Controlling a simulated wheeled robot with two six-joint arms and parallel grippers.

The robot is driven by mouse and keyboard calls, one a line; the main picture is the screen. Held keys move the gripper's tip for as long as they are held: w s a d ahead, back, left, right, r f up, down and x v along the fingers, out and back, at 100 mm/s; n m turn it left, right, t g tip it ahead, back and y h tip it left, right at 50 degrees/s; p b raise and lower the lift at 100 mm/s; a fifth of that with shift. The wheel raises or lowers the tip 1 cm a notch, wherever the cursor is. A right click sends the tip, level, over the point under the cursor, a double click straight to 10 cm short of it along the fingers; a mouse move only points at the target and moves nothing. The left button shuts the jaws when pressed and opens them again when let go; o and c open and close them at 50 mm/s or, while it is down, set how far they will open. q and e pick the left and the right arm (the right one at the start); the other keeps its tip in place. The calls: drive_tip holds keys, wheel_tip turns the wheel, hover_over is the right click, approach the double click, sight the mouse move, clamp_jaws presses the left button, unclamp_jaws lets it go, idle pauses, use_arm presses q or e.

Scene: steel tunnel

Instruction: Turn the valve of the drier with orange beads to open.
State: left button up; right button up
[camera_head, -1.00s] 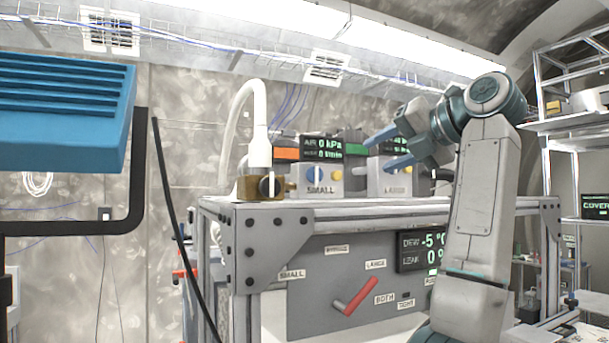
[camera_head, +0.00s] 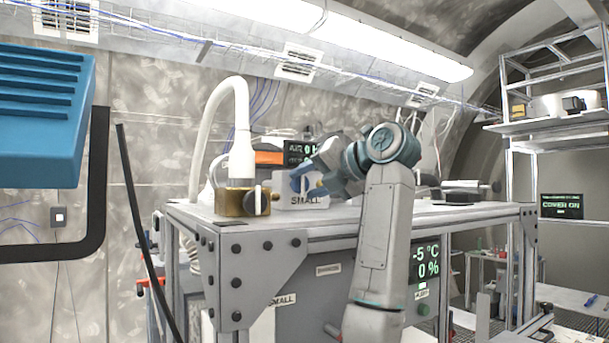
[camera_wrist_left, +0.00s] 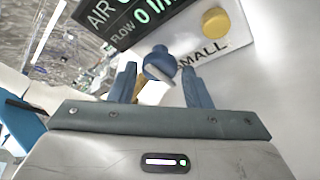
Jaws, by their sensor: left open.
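My left gripper (camera_head: 304,182) is open, in front of the white box marked SMALL (camera_head: 309,201) on the bench top. In the left wrist view its two blue fingers (camera_wrist_left: 159,72) stand on either side of a blue knob (camera_wrist_left: 158,62) with a pale bar. I cannot tell whether they touch it. A yellow button (camera_wrist_left: 215,21) sits beside the knob. In the head view the gripper hides the knob. An orange band (camera_head: 269,157) shows behind the white hose; I cannot make out beads. My right gripper is not in view.
A display (camera_head: 300,152) stands behind the SMALL box. A blue ribbed housing (camera_head: 40,120) is close at left. Shelves (camera_head: 555,130) stand at right.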

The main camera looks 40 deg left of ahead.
use_arm(q)
drive_tip(key=shift+x, duration=0.75)
drive_tip(key=shift+s, duration=0.1)
drive_tip(key=shift+d, duration=0.25)
drive_tip(key=c, duration=0.7)
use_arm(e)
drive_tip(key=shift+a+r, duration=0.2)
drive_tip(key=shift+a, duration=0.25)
use_arm(q)
drive_tip(key=n+t+h+b, duration=0.1)
drive_tip(key=n, duration=0.1)
drive_tip(key=shift+s+a+n, duration=0.1)
drive_tip(key=shift+n, duration=0.2)
drive_tip(key=shift+r+n+t+h+b, duration=0.1)
drive_tip(key=shift+n+t+h+b, duration=0.35)
drive_tip(key=shift+n+t, duration=0.5)
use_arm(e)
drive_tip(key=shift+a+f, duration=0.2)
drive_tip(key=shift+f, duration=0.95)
use_arm(q)
drive_tip(key=shift+n, duration=0.25)
